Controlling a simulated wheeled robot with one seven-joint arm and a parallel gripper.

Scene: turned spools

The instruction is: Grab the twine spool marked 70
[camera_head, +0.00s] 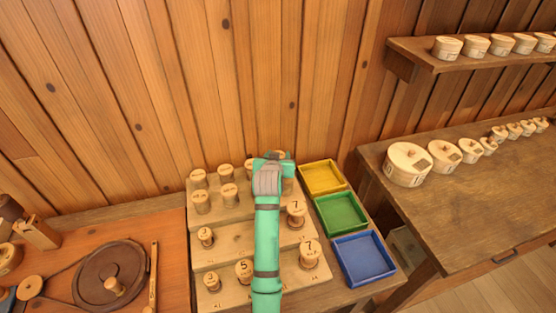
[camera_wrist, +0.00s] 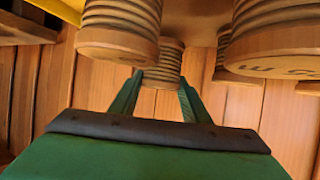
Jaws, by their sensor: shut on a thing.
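My gripper (camera_head: 277,160) is at the back right of a stepped wooden rack, its jaws mostly hidden behind my green arm. In the wrist view its fingers (camera_wrist: 160,78) stand on either side of a small wooden spool (camera_wrist: 166,58) wound with twine and are shut on it. That spool's mark does not show there. In the head view a spool top (camera_head: 280,154) shows just behind my gripper, its mark unreadable. Two spools at the rack's right, one in the middle (camera_head: 297,210) and one at the front (camera_head: 309,252), seem to show a 7; further digits are unclear.
Other spools crowd the rack (camera_head: 232,238); large ones (camera_wrist: 118,35) (camera_wrist: 270,40) flank the gripped one. Yellow (camera_head: 323,177), green (camera_head: 341,213) and blue (camera_head: 363,257) empty trays lie to the right. A plank wall is behind. A table with lidded round boxes (camera_head: 408,163) stands at right.

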